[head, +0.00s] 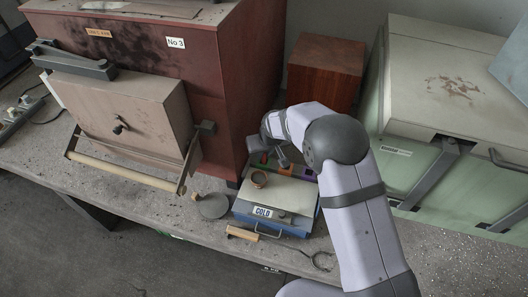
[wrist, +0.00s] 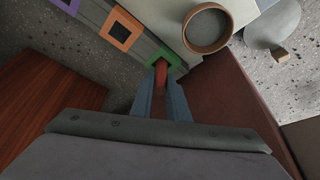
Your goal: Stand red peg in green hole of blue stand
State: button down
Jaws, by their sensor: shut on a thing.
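My gripper (wrist: 162,100) is shut on the red peg (wrist: 160,76), which shows between the fingers in the wrist view. The peg's far end overlaps the square green-framed hole (wrist: 175,57) of the grey-blue stand (wrist: 142,47). I cannot tell whether the tip is inside the hole or just above it. An orange-framed hole (wrist: 120,29) and a purple-framed hole (wrist: 68,4) lie further along the stand. In the head view my gripper (head: 281,156) is small above the stand, and the arm hides part of that area.
A box marked COLD (head: 263,212) stands in front of the stand, with a brown ring-shaped cup (head: 259,180) on top. A dark red furnace (head: 235,85) is close on the left and a wooden block (head: 325,70) behind. A round grey disc (head: 213,206) lies on the bench.

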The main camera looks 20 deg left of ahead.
jog(key=shift+f+b, duration=0.35)
jog(key=shift+f, duration=0.2)
jog(key=c, duration=1.6)
grip_release()
jog(key=shift+c, duration=0.2)
jog(key=b+v, duration=0.2)
jog(key=v, duration=0.5)
jog(key=shift+r, duration=0.15)
